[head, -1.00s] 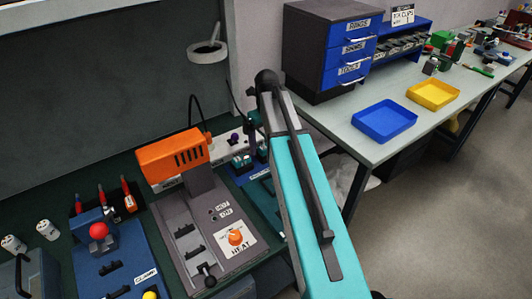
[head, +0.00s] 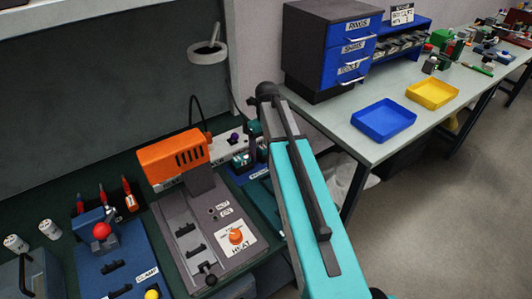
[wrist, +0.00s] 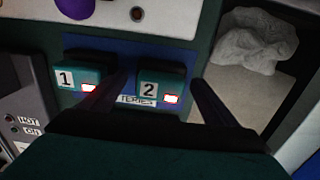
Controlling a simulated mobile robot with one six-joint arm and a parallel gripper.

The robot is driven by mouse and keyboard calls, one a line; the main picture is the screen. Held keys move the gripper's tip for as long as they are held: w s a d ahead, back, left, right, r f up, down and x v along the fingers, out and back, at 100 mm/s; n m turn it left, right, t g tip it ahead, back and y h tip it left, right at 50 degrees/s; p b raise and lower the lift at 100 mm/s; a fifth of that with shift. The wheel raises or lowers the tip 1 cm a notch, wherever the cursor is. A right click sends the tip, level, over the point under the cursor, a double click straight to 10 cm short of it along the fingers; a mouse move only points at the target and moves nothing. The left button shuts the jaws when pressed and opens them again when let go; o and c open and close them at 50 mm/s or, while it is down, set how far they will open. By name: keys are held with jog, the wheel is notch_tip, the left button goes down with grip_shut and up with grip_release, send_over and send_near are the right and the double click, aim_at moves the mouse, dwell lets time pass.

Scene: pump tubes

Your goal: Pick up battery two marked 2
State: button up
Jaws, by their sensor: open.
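Battery two (wrist: 160,92), a dark teal block with a white 2 label and a small red-and-white patch, sits on a blue base in the wrist view. Battery one (wrist: 78,77), marked 1, stands to its left. My gripper (wrist: 160,80) is open, with one dark finger on each side of battery two in the picture. Contact and the height gap cannot be told. In the head view the batteries (head: 242,162) are small, beside the arm, and their numbers cannot be read.
An orange-topped heat press (head: 174,157) stands left of the batteries. A white panel with a purple knob (head: 234,138) lies behind them. Another bench on the right holds blue drawers (head: 330,50), a blue tray (head: 384,121) and a yellow tray (head: 433,94).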

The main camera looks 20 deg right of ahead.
jog(key=c, duration=1.4)
jog(key=shift+r, duration=0.1)
jog(key=shift+r+b, duration=0.9)
jog(key=shift+r, duration=4)
